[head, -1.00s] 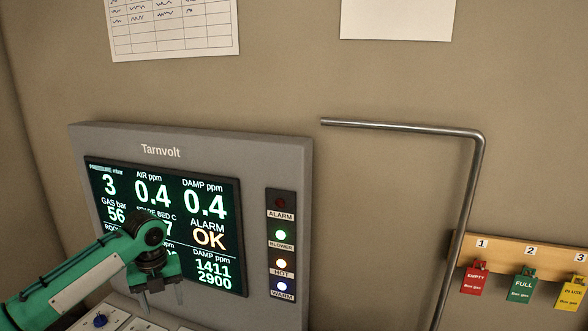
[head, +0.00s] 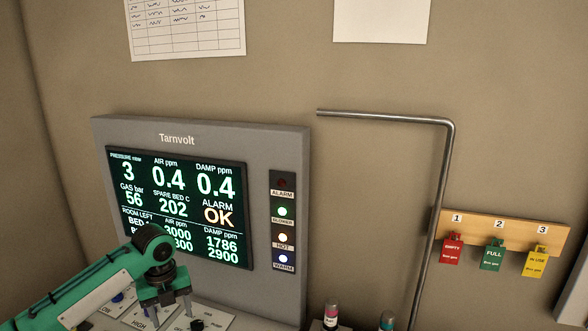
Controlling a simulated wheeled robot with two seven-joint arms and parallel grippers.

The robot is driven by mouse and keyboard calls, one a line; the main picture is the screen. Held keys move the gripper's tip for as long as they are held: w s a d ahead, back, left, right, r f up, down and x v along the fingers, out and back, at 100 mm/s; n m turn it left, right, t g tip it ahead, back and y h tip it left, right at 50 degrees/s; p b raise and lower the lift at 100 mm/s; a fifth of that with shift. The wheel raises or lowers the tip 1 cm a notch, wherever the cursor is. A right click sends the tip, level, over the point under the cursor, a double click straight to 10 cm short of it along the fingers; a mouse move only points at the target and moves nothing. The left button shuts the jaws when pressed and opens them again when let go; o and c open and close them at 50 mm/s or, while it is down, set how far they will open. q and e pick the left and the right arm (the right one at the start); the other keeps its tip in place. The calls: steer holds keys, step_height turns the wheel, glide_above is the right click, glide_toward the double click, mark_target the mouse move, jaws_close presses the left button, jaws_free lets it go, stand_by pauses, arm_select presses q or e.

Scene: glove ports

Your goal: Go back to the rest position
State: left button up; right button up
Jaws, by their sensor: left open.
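My left gripper (head: 173,308) is at the lower left, at the end of my green arm. Its two dark fingers point down and stand apart with nothing between them. It is in front of the lower part of the Tarnvolt monitor (head: 208,138), over a panel of white labelled plates (head: 215,318), and hides part of both. Whether the fingers touch the panel cannot be told. The screen (head: 222,188) reads ALARM OK. The green, orange and blue-white lamps are lit, and the red alarm lamp is dark. My right gripper is not in view.
A bent metal pipe (head: 449,190) stands right of the monitor. A wooden board (head: 475,229) holds red, green and yellow tags on numbered hooks. Two small capped items (head: 331,314) (head: 387,320) show at the bottom edge. Paper sheets (head: 382,18) hang on the bare wall.

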arm_select(q)
steer(key=s+d+f+n+t+h, duration=0.2)
steer(key=s+d+f+n, duration=0.8)
steer(key=s+d+f, duration=0.45)
steer(key=s+a+f+n+y, duration=0.1)
steer(key=s+a+n, duration=0.2)
steer(key=s+n, duration=0.35)
steer(key=s+a+f+n+t, duration=0.1)
steer(key=s+a+n, duration=0.2)
steer(key=s+n, duration=0.35)
steer(key=s+a+f+n+y, duration=0.1)
steer(key=s+a+n, duration=0.2)
steer(key=s+n, duration=0.3)
step_height(320, 180, down, 36)
steer(key=s+m+g+b, duration=0.1)
steer(key=s+b, duration=0.1)
steer(key=b, duration=0.3)
steer(key=s+a+f+b, duration=0.1)
steer(key=s+f+b, duration=0.1)
steer(key=s+f, duration=0.7)
steer(key=s+a+f+g+b, duration=0.1)
steer(key=s+a+f+b, duration=0.1)
steer(key=s+f, duration=0.8)
step_height(320, 180, down, 5)
steer(key=shift+a+r+b, duration=0.15)
steer(key=shift+b, duration=0.35)
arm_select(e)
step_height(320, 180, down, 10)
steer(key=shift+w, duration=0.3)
